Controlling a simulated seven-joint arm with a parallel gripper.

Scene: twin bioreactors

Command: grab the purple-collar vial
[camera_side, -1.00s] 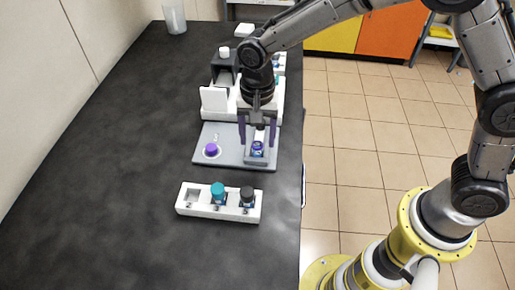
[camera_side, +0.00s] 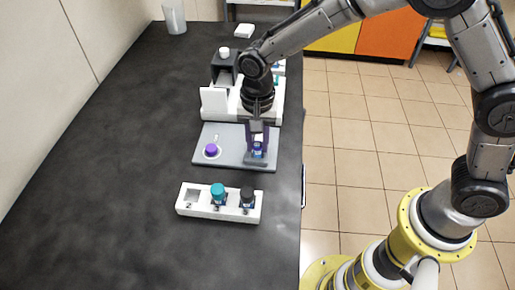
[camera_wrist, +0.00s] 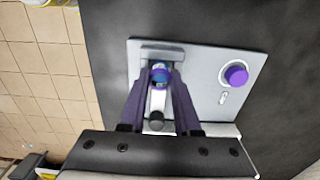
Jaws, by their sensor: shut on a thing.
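The purple-collar vial (camera_side: 258,152) stands in a grey holder at the right of a grey plate (camera_side: 228,160). Its label looks blue and white. My gripper (camera_side: 257,150) points down over it, with its purple fingers shut on the vial from both sides. In the wrist view the vial (camera_wrist: 160,76) shows between the fingertips, its lower part hidden by the holder and fingers. It appears still seated in the holder.
A purple knob (camera_side: 211,150) sits on the plate's left. A white rack (camera_side: 190,210) in front holds a teal-capped vial (camera_side: 218,191) and a black-capped vial (camera_side: 247,194); its left slot is empty. A white machine (camera_side: 214,100) stands behind. The table's left is clear.

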